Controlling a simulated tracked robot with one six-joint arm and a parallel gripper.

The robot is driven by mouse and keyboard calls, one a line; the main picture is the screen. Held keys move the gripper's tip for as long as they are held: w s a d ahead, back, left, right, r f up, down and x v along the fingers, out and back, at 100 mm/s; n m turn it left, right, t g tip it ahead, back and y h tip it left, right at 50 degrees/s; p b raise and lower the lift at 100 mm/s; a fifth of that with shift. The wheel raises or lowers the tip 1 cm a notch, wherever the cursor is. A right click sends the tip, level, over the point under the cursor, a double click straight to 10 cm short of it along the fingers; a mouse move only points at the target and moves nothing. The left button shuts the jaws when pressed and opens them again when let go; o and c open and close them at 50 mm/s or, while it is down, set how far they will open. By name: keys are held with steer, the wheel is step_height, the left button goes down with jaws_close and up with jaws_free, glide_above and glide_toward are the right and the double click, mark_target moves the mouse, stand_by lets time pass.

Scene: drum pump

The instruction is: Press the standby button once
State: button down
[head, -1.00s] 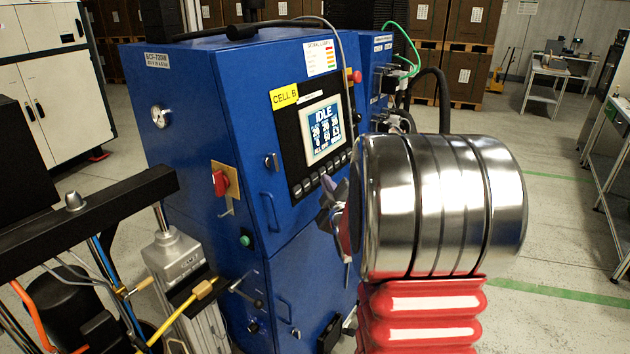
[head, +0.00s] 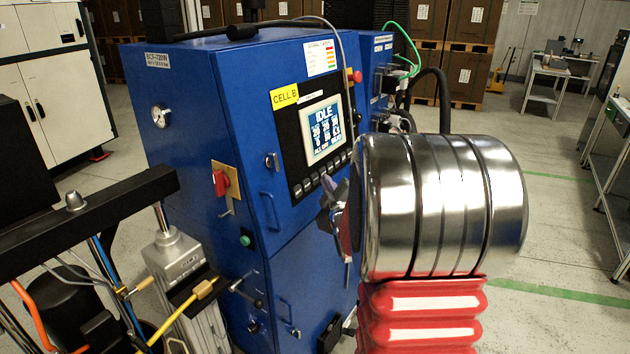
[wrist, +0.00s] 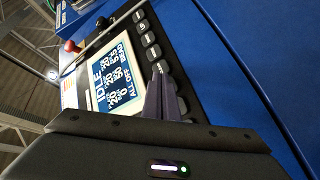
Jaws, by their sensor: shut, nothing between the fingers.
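The blue cabinet's control panel has a screen (head: 323,132) reading IDLE, with a row of dark buttons (head: 325,175) below it. The wrist view shows the screen (wrist: 118,68) turned on its side and the buttons (wrist: 148,39) running along its edge. I cannot read the button labels, so I cannot tell which is standby. My gripper (wrist: 161,72) is shut and empty, its tips over the lower part of the row in the wrist view. The fingers hide some buttons. Whether they touch one I cannot tell. In the head view my gripper (head: 328,205) is partly hidden behind my arm.
A red rotary switch (head: 220,183), a green button (head: 245,240) and a handle (head: 270,211) are on the cabinet. A red knob (head: 354,76) is above the panel. A black hose (head: 440,95) arches right of the cabinet. Floor at the right is open.

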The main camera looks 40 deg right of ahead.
steer(key=shift+w, duration=0.15)
stand_by(0.5)
steer(key=shift+w+a, duration=0.15)
steer(key=shift+w, duration=0.1)
steer(key=shift+w+a+f, duration=0.1)
steer(key=shift+w+a, duration=0.05)
steer(key=shift+w, duration=0.3)
stand_by(1.0)
steer(key=shift+s, duration=0.1)
steer(key=shift+s+d, duration=0.3)
steer(key=shift+s, duration=0.45)
steer(key=s, duration=0.1)
steer(key=s+d, duration=0.1)
steer(key=s, duration=0.1)
steer(key=s+r, duration=0.1)
steer(key=shift+s+d+r, duration=0.1)
steer(key=shift+s+d, duration=0.2)
stand_by(0.5)
stand_by(0.8)
